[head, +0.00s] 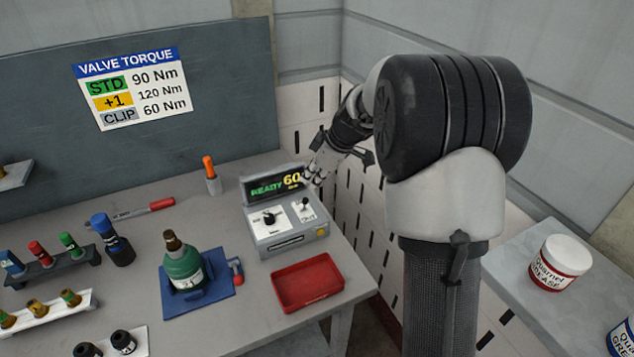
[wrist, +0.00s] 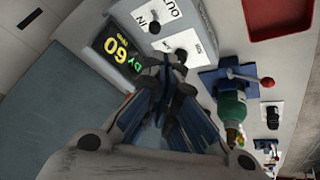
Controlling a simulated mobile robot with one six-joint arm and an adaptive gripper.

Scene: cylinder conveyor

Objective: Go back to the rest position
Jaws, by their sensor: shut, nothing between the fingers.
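My gripper (head: 316,174) is at the upper right corner of the grey control box (head: 285,238), close to its display. In the wrist view my gripper (wrist: 170,75) is shut and empty, with the control box (wrist: 150,38) just beyond the fingertips. Whether the fingers touch the box I cannot tell. The display (head: 274,187) reads READY in green and 60 in yellow. The box has a black knob (head: 269,217) and a small switch (head: 305,204) on its top.
A green cylinder (head: 184,265) stands on a blue fixture (head: 200,298). A red tray (head: 307,286) lies empty in front of the box. Racks of small parts (head: 50,268) stand at left. A torque sign (head: 131,89) hangs behind. A white tub (head: 560,268) stands on the right surface.

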